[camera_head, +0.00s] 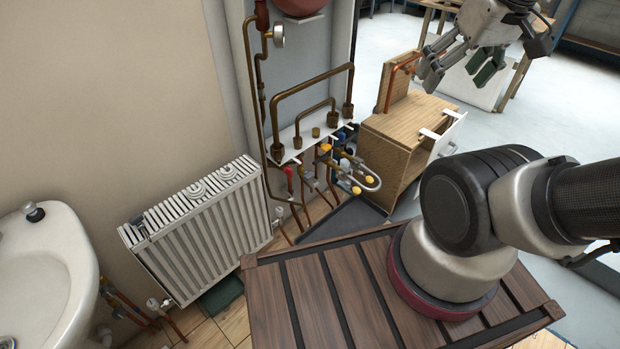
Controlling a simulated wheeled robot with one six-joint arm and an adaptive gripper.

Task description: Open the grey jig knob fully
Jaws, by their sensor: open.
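A pipe jig with a white plate (300,136) and bent brass pipes stands against the booth wall, at the middle of the view. Below the plate is a cluster of small valves and knobs in red, blue, orange and yellow. A small pale grey or white knob (345,165) shows among them. I cannot tell for sure that it is the grey jig knob, or how far it is turned. My gripper (458,74) is at the upper right, open and empty. It is well apart from the jig, above and to the right of the wooden cabinet.
A wooden cabinet (406,118) with a copper pipe stands right of the jig. A white radiator (200,232) and a washbasin (45,275) are at the left. A brown slatted top (330,295) lies in front.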

